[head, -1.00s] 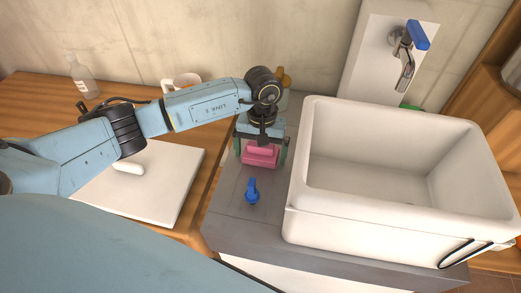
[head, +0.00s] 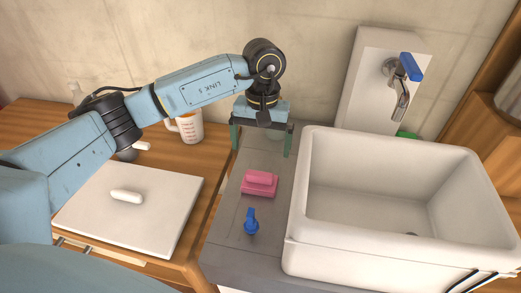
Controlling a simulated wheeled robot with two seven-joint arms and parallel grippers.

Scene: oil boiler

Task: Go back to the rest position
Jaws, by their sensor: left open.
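My left gripper (head: 262,138) is open and empty. It points down above the grey counter, behind and above a pink block-like item (head: 259,183), and apart from it. The pink item rests on the counter left of the white sink. My left arm reaches in from the left, over the wooden table. My right gripper is not in view.
A white sink (head: 300,215) stands on the right of the grey counter (head: 225,225), with a blue-handled tap (head: 402,80) behind. A blue valve-like piece (head: 251,222) is on the counter.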

